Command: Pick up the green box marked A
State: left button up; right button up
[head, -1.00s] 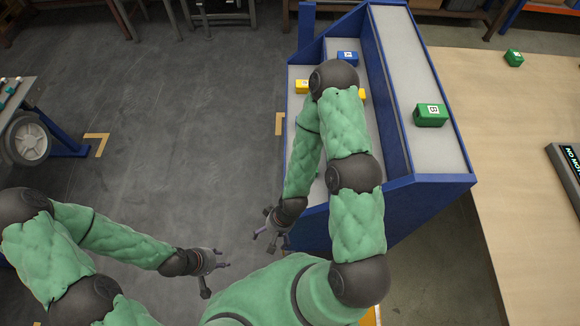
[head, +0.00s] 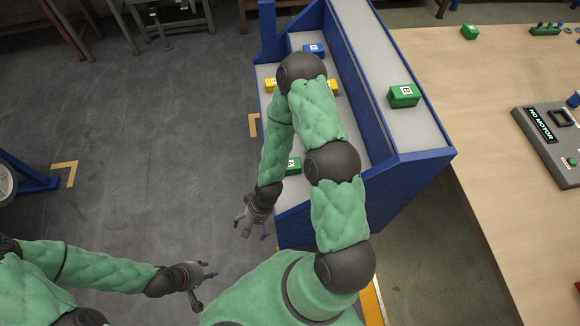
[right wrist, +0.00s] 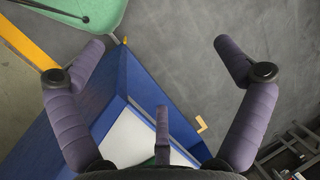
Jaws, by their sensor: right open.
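A green box (head: 293,165) lies on the lower shelf level, mostly hidden behind my right arm; its letter is not readable. Another green box (head: 404,95), with a white label that looks like B, sits on the upper shelf level. A third green box (head: 470,32) is on the wooden table, its mark too small to read. My right gripper (head: 253,228) is open and empty, left of the shelf unit; its spread fingers also show in the right wrist view (right wrist: 162,45). My left gripper (head: 208,272) is open and empty over the floor, away from the boxes.
The blue shelf unit (head: 410,168) has raised walls between its levels. A blue box (head: 314,49) and yellow boxes (head: 271,85) lie on its lower level. The wooden table (head: 480,120) at right bears a grey device (head: 548,135).

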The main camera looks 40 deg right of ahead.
jog(key=w+d+m, duration=0.5)
jog(key=w, duration=0.1)
notch_tip(320, 180, up, 4)
jog(key=m+h, duration=0.4)
jog(key=m, duration=0.9)
send_over(291, 166)
jog(key=shift+a+f+g+b, duration=0.1)
jog(key=shift+a+g+b, duration=0.2)
jog(key=shift+s+d+f, duration=0.1)
jog(key=shift+d+f, duration=0.1)
notch_tip(291, 166, down, 10)
jog(key=shift+f+b, duration=0.15)
jog(key=shift+b, duration=1)
jog(key=c, duration=1.4)
